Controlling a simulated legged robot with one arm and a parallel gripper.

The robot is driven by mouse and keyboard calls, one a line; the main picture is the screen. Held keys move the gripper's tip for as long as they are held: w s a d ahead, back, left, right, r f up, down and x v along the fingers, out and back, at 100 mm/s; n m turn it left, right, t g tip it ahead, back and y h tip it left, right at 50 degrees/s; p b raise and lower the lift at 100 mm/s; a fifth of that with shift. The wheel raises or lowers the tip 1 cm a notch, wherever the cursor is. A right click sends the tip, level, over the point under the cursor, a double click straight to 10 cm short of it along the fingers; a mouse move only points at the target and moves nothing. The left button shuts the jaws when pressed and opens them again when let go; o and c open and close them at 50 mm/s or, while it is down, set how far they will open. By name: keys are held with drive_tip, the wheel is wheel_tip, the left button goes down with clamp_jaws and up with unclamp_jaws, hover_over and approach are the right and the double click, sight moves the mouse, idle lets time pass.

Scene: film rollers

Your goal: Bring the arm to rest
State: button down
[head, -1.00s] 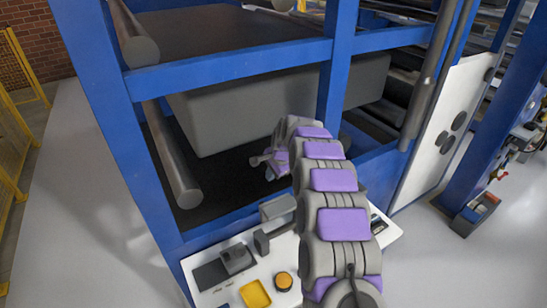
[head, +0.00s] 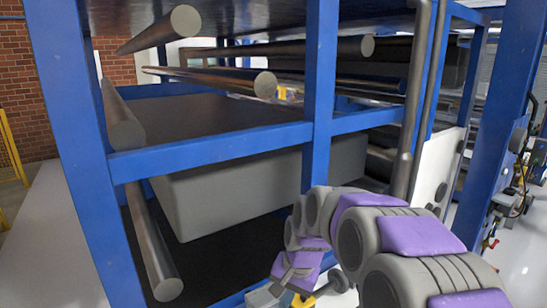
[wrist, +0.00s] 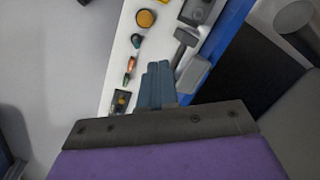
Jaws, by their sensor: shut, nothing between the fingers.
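My arm, grey with purple pads (head: 405,232), reaches in from the lower right in the head view and bends down at its far end. My gripper (wrist: 157,68) shows in the wrist view with its two blue-grey fingers together and nothing between them. It points over a white control panel (wrist: 118,70), and I see no clear contact with it. In the head view the gripper end hangs low in front of the blue machine frame (head: 318,100), close to the bottom edge.
The panel carries an orange knob (wrist: 146,18), small coloured controls and a grey lever-like part (wrist: 187,45). Metal rollers (head: 155,245) and a large grey block (head: 225,190) sit inside the frame. Open pale floor (head: 45,250) lies at the left.

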drive_tip(key=s+d+f+n+b, duration=0.1)
drive_tip(key=s+d, duration=0.2)
drive_tip(key=s, duration=0.8)
drive_tip(key=s+d+f+n+g+h+b, duration=0.1)
drive_tip(key=s+d, duration=0.3)
drive_tip(key=s, duration=0.6)
drive_tip(key=s+d+f+n+g+h+b, duration=0.1)
drive_tip(key=s+d+f+n, duration=0.1)
drive_tip(key=s, duration=0.9)
drive_tip(key=shift+s+d+f, duration=0.15)
drive_tip(key=shift+s+d, duration=0.2)
drive_tip(key=shift+d, duration=0.45)
